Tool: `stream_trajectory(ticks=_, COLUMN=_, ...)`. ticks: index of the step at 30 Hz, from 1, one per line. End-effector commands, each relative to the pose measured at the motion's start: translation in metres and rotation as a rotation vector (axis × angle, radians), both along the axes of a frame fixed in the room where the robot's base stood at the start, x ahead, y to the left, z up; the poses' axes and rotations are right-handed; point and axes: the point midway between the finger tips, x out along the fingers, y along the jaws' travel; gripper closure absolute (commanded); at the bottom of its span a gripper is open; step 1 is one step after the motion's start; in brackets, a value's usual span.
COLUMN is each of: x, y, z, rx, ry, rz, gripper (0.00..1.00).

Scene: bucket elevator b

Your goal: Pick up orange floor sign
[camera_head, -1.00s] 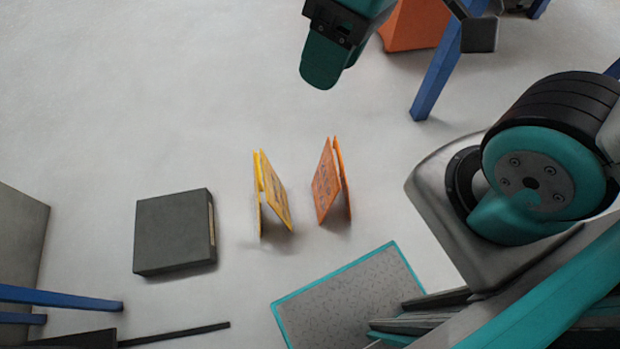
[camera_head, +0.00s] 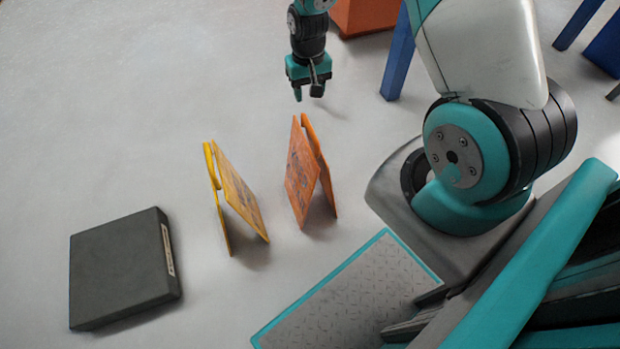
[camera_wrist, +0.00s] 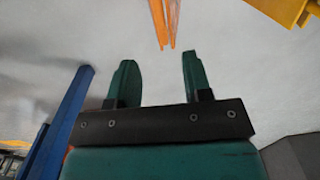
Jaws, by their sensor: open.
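The orange floor sign (camera_head: 303,178) stands upright on the floor as a folded A-frame in the head view. Its near end shows at the top of the wrist view (camera_wrist: 166,24), slightly right of centre between the finger lines. My gripper (camera_head: 309,92) is above and behind the sign in the head view, pointing down. In the wrist view my gripper (camera_wrist: 155,80) has its two teal fingers apart with nothing between them. The fingers do not touch the sign.
A yellow floor sign (camera_head: 235,195) stands close to the left of the orange one. A dark grey flat box (camera_head: 120,268) lies further left. A blue post (camera_head: 397,62) and an orange object (camera_head: 365,14) stand behind. The floor around the signs is clear.

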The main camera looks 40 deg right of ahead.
Motion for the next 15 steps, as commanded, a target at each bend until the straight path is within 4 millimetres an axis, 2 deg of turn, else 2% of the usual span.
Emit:
stream_trajectory(ticks=1, x=-0.001, y=0.001, z=-0.015, rx=0.001, ry=0.005, rz=0.001, gripper=0.55)
stream_trajectory(ticks=9, x=-0.001, y=0.002, z=-0.076, rx=0.001, ry=0.004, rz=0.003, gripper=0.55)
stream_trajectory(ticks=15, x=-0.001, y=0.002, z=-0.1, rx=0.002, ry=0.002, rz=0.004, gripper=0.55)
